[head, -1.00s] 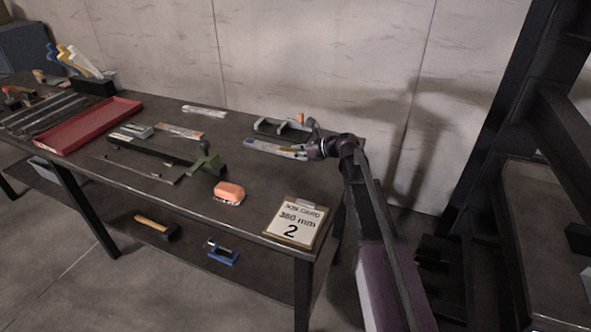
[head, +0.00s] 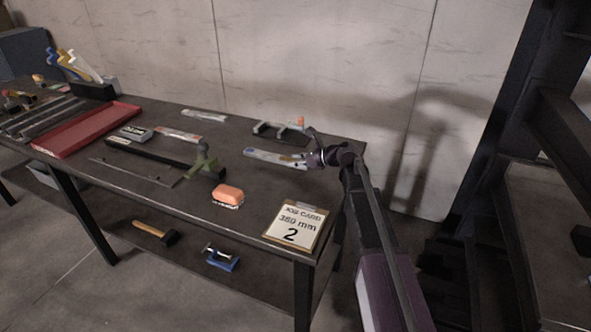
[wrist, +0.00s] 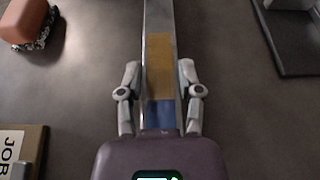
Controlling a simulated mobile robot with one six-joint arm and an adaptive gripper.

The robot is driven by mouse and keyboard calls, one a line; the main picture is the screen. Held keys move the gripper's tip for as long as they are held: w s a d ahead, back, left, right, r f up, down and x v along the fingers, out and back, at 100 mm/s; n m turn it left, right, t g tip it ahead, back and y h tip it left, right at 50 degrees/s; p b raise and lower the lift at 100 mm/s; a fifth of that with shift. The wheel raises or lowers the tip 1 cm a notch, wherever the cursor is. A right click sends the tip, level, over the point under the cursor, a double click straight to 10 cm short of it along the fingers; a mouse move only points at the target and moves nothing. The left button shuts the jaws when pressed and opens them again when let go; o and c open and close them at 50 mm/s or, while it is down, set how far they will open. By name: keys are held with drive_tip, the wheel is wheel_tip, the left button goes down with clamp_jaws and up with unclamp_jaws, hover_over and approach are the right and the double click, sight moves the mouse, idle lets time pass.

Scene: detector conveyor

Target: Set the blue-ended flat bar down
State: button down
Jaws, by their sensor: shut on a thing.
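The flat bar (head: 268,156) is at the right end of the bench, long and pale metallic. In the wrist view the bar (wrist: 159,18) runs straight ahead between the fingers, with a tan section and a blue section nearest my palm. My gripper (wrist: 158,75) has a finger on each side of it and is shut on it. In the head view my gripper (head: 313,160) holds the bar's right end, low over the bench top (head: 200,118). I cannot tell whether the bar touches the bench. Its far end is outside the wrist view.
A dark clamp-like fixture (head: 282,131) lies behind the bar. A green-ended dark tool (head: 204,164) and a red tray (head: 88,130) lie left. Bare bench surrounds the bar's front side.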

drive_tip(key=shift+f+b, duration=1.15)
drive_tip(key=shift+f, duration=0.2)
drive_tip(key=shift+c, duration=1.3)
unclamp_jaws()
drive_tip(key=shift+d, duration=0.1)
drive_tip(key=shift+p+v, duration=2.25)
drive_tip(key=shift+v, duration=3.7)
drive_tip(key=shift+s, duration=0.1)
